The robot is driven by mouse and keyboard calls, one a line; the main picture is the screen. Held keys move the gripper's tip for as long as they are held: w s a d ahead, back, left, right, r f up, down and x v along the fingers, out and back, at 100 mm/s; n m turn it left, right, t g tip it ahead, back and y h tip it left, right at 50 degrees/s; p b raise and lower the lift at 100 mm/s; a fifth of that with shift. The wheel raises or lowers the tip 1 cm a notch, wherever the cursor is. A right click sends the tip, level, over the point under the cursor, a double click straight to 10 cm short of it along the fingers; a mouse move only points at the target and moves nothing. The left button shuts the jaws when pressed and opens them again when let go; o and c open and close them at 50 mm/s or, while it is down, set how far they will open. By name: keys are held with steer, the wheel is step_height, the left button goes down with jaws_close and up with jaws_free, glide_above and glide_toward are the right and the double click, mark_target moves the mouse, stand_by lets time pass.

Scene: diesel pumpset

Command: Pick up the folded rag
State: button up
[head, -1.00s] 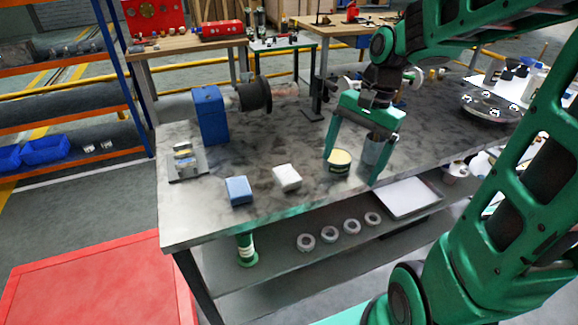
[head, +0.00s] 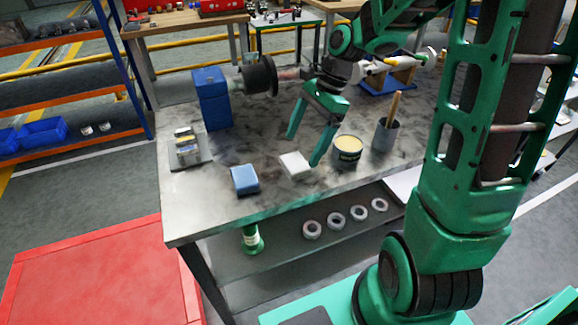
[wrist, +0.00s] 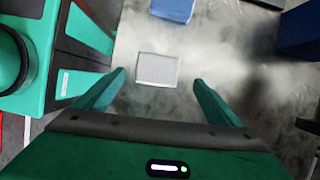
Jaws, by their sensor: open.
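A white, flat, folded-looking block (head: 295,164) lies near the front edge of the workbench; it also shows in the wrist view (wrist: 157,70). A blue block (head: 245,180) of similar size lies to its left, and shows at the top of the wrist view (wrist: 173,9). I cannot tell for certain which of the two is the folded rag. My gripper (head: 303,149) is open and empty, fingers pointing down, above and close to the white block. In the wrist view the white block appears between the fingertips (wrist: 159,78), with no visible contact.
A yellow-topped tin (head: 347,150) and a grey cup with a stick (head: 385,134) stand right of the gripper. A blue upright block (head: 211,98) and a small metal plate with parts (head: 187,150) are at left. Rings (head: 336,221) lie on the lower shelf.

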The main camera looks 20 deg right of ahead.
mark_target(296, 161)
steer(key=shift+x, duration=2.65)
steer(key=shift+s, duration=0.15)
steer(key=shift+c, duration=0.5)
steer(key=c, duration=1)
